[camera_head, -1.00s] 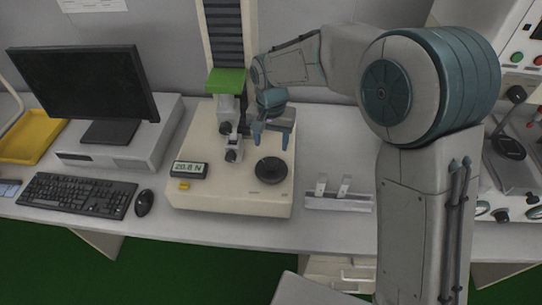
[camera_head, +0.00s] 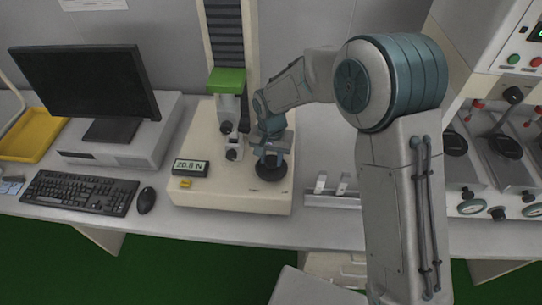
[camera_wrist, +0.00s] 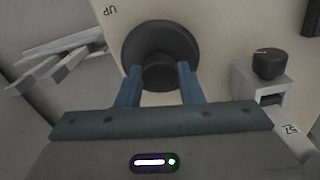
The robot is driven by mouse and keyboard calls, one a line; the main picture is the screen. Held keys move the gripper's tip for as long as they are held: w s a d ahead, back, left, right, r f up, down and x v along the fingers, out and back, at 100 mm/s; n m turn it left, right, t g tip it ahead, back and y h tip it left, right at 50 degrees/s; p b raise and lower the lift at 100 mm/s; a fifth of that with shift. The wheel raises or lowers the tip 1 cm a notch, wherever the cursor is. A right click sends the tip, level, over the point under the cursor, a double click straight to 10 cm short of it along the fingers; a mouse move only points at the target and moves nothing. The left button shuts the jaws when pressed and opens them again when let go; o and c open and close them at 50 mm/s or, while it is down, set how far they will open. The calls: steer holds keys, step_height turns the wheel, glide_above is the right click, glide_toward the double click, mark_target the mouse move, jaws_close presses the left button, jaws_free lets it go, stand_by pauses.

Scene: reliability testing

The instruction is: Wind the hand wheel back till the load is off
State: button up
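The dark round hand wheel (camera_head: 271,183) lies flat on the front right of the cream test stand (camera_head: 225,200). My gripper (camera_head: 270,160) is right over it and hides part of it. In the wrist view the wheel (camera_wrist: 160,38) shows with a raised hub (camera_wrist: 160,77). My two blue fingers (camera_wrist: 158,84) stand apart, one on each side of the hub, and look open; I cannot tell whether they touch it. The stand's display (camera_head: 190,167) seems to read 20.8 N. The clamps (camera_head: 233,140) stand on the stand left of my gripper.
A yellow button (camera_head: 186,184) sits below the display. A bracket with two small upright parts (camera_head: 332,192) lies right of the stand. A monitor (camera_head: 88,80), keyboard (camera_head: 80,193) and mouse (camera_head: 146,200) are at left. A panel with knobs (camera_head: 490,170) stands at far right.

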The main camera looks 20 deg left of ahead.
mark_target(271, 159)
steer(key=shift+n+b, duration=0.4)
steer(key=n+b, duration=0.1)
steer(key=n, duration=0.1)
steer(key=shift+n+b, duration=0.35)
steer(key=shift+n, duration=0.05)
steer(key=n+b, duration=0.1)
steer(key=n, duration=0.3)
steer(key=shift+w+r+n, duration=0.1)
steer(key=shift+n, duration=0.2)
steer(key=shift+b, duration=0.3)
steer(key=o, duration=1)
steer(key=shift+r, duration=0.1)
step_height(271, 159, up, 14)
steer(key=b, duration=0.1)
steer(key=shift+f, duration=0.2)
